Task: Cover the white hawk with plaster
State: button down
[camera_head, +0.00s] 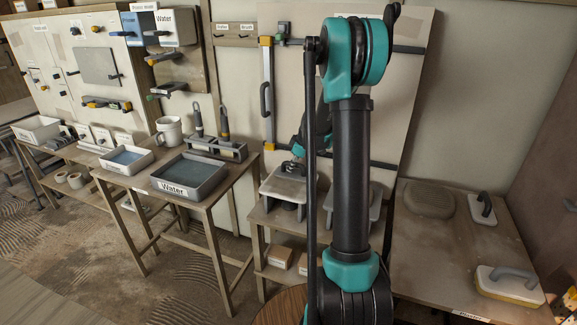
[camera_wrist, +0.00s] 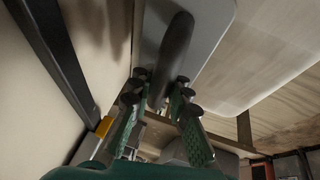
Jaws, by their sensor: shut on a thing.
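In the wrist view my gripper (camera_wrist: 160,82) is shut on the dark handle of a flat tool (camera_wrist: 206,28). The tool has a pale grey plate with a rounded corner; I cannot tell whether it is a trowel or the hawk. In the head view my arm hides most of the gripper and what it holds. Two pale boards, one on the left (camera_head: 270,184) and one on the right (camera_head: 377,206), sit on the low shelf behind my arm. Either may be the white hawk; I cannot tell. No plaster shows on the held tool's visible face.
A table on the right (camera_head: 420,268) carries a grey-beige mound (camera_head: 427,200) and two handled floats, one at the back (camera_head: 482,209) and one in front (camera_head: 508,285).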

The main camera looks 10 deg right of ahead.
aim_at(282, 163)
jog(key=shift+s+d+f, duration=0.1)
jog(key=shift+s+d, duration=0.6)
jog(key=shift+d, duration=0.3)
jog(key=shift+s+d, duration=0.65)
jog(key=shift+d, duration=0.35)
jog(key=shift+w+a, duration=0.85)
jog(key=shift+a, duration=0.4)
jog(key=shift+w+a, duration=0.85)
jog(key=shift+a, duration=0.4)
jog(key=shift+w+a, duration=0.85)
jog(key=shift+a, duration=0.4)
jog(key=shift+r, duration=3.6)
jog(key=shift+s+a+f, duration=0.85)
jog(key=shift+s+f, duration=0.15)
jog(key=shift+s, duration=0.25)
jog(key=shift+s+a+f, duration=0.85)
jog(key=shift+s+f, duration=0.2)
jog(key=shift+s, duration=0.25)
jog(key=shift+s+a+f, duration=0.85)
jog(key=shift+s+f, duration=0.15)
jog(key=shift+s, duration=0.25)
jog(key=shift+f, duration=0.55)
